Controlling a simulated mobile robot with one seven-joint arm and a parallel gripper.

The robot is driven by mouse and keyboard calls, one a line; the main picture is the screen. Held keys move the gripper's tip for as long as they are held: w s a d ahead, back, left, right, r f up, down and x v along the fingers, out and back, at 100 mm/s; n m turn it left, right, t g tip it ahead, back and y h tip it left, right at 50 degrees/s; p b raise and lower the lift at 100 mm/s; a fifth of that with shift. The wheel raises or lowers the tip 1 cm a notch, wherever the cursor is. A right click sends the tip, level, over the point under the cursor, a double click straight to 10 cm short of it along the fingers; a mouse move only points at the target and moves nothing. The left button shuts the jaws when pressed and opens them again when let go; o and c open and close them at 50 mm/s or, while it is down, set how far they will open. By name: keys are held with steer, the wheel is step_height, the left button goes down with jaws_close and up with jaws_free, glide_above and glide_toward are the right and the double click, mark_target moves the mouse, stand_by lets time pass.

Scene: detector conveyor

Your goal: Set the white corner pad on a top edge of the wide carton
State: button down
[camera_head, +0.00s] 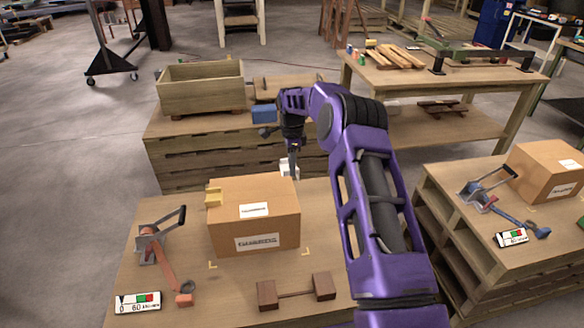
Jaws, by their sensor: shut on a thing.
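The wide carton (228,217) is a closed brown box with white labels on its top and front. It stands on the near wooden table. My gripper (290,172) is just behind the carton's back right top corner. It is shut on a small white piece, the white corner pad (285,166), partly hidden by the fingers. I cannot tell whether the pad touches the carton. A yellowish pad (213,197) sits on the carton's left top edge.
An orange lever tool (160,252) stands left of the carton. A brown block piece (295,291) lies in front. A wooden crate (200,92) and a blue block (264,114) are on the bench behind. Another carton (545,172) is on the right table.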

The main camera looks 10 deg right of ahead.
steer(key=b, duration=0.3)
glide_above(292, 196)
steer(key=shift+f, duration=2.4)
steer(key=shift+f+b, duration=1.3)
steer(key=shift+f, duration=0.95)
steer(key=c, duration=0.8)
jaws_free()
steer(key=shift+c, duration=0.2)
step_height(292, 196, up, 18)
steer(key=shift+f+p, duration=0.25)
steer(key=shift+p, duration=0.75)
